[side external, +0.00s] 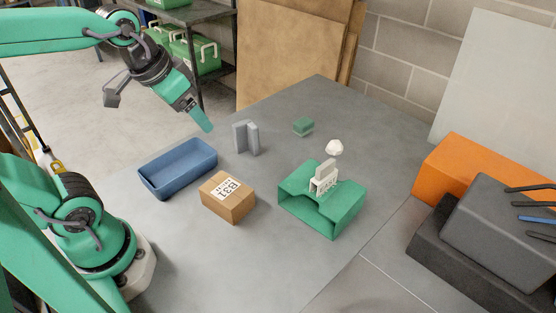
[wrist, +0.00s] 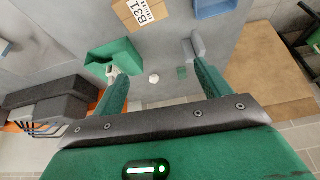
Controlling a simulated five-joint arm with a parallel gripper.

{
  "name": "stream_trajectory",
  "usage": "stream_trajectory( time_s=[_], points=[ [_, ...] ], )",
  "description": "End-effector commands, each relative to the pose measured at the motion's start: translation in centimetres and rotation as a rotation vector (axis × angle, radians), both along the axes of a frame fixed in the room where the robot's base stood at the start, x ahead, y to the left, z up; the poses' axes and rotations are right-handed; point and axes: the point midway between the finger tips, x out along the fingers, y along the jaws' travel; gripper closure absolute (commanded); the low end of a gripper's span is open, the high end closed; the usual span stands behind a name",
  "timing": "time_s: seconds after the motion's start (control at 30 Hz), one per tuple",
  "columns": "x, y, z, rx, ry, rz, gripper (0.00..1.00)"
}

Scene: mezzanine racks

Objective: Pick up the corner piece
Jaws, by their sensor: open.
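The corner piece looks to be the light grey L-shaped piece (side external: 246,138), standing upright on the grey table with its two walls meeting at an angle. In the wrist view the grey piece (wrist: 198,44) shows just beyond the tip of the right-hand finger, which covers part of its surroundings. My gripper (side external: 203,122) is above the table, to the left of the piece and higher than it, fingers pointing down and right. In the wrist view my gripper (wrist: 161,70) has its fingers spread wide with nothing between them.
A blue tray (side external: 160,182) and a cardboard box (side external: 238,205) stand in front of the piece. A green open holder (side external: 345,215) bears a white part (side external: 324,176). A small green block (side external: 303,126) and white faceted lump (side external: 335,147) lie to the right. An orange box (side external: 455,165) stands far right.

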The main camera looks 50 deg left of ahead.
Motion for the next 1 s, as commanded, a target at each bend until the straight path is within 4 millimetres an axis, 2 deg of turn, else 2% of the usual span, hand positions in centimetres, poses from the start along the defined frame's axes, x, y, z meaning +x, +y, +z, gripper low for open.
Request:
stream_trajectory(
  time_s=[0.37, 0.57, 0.77, 1.0],
  points=[
    [6.2, 1.8, -0.9, 0.026, 0.122, -0.032, 0.24],
    [9.5, 2.9, -2.2, 0.033, 0.183, -0.05, 0.24],
    [12.8, 4.3, -4.3, 0.037, 0.245, -0.072, 0.24],
    [16.3, 6.1, -7.6, 0.035, 0.318, -0.098, 0.24]
  ],
)
